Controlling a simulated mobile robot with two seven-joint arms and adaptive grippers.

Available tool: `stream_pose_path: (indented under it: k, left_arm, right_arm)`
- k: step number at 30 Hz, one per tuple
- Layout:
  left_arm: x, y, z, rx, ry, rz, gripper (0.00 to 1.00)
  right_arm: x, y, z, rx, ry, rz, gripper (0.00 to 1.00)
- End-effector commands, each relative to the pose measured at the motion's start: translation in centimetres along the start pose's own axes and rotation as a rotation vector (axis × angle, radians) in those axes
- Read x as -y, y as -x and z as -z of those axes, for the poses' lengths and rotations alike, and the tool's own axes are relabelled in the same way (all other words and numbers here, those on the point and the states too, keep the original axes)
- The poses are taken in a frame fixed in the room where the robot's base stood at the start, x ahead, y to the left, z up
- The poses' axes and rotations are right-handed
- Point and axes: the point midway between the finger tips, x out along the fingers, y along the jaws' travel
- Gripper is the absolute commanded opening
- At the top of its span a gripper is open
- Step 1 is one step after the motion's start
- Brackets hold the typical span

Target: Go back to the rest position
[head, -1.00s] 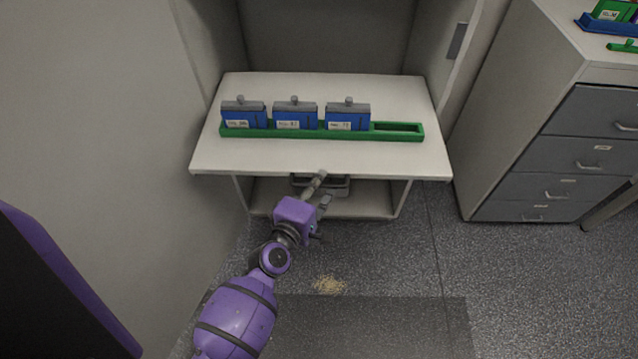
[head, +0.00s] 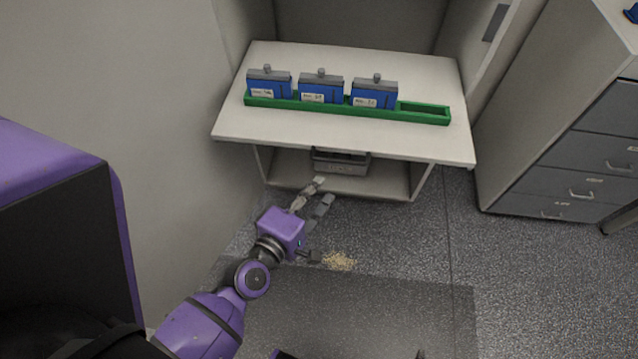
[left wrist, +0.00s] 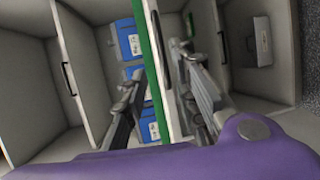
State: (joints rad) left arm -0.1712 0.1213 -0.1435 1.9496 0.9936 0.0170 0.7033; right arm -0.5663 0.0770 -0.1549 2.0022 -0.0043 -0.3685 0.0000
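My left gripper (head: 318,194) is in front of and below the white shelf, over the floor. Its fingers are spread apart with nothing between them, and it touches nothing that I can see. The fingers also show spread in the left wrist view (left wrist: 158,88), with the shelf beyond them. On the shelf a green rack (head: 425,113) holds three blue battery units with grey tops: left (head: 270,84), middle (head: 321,89) and right (head: 374,94). The rack's right end slot is empty. My right gripper is not clearly seen.
The white shelf (head: 300,127) is part of a cabinet, with a grey item (head: 340,162) underneath. A grey drawer cabinet (head: 570,185) stands at the right. A dark mat (head: 400,310) covers the floor in front.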

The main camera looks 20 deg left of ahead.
Motion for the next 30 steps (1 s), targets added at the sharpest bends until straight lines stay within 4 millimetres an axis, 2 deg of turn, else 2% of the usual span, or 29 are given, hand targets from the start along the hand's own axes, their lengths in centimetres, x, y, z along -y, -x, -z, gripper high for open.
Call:
stream_pose_path:
  k: [14,17,18,20,23,24,27,30]
  left_arm:
    - [0.2,0.0,-0.1,0.006,-0.038,0.006,0.27]
    - [1.2,0.0,-1.2,0.056,-0.266,0.043,0.27]
    - [2.0,0.4,-1.7,0.083,-0.398,0.069,0.27]
    - [3.6,1.7,-2.2,0.129,-0.622,0.126,0.27]
    - [6.7,5.3,-2.0,0.218,-0.998,0.247,0.27]
    - [7.9,7.1,-1.7,0.256,-1.135,0.300,0.27]
    - [10.4,12.1,-0.4,0.352,-1.416,0.431,0.27]
    - [11.7,16.3,0.7,0.410,-1.555,0.528,0.27]
  right_arm:
    - [0.0,0.0,0.1,-0.002,-0.001,0.000,0.40]
    - [0.0,0.0,0.1,-0.001,-0.002,0.000,0.40]
    - [0.1,0.1,0.2,0.000,-0.004,0.001,0.40]
    - [0.1,0.3,0.7,-0.002,-0.006,0.003,0.40]
    - [0.4,0.7,1.8,-0.007,-0.011,0.009,0.40]
    - [0.5,0.9,2.3,-0.012,-0.013,0.012,0.40]
    - [0.9,1.8,3.9,-0.030,-0.018,0.021,0.40]
    - [1.4,2.5,4.9,-0.041,-0.018,0.029,0.40]
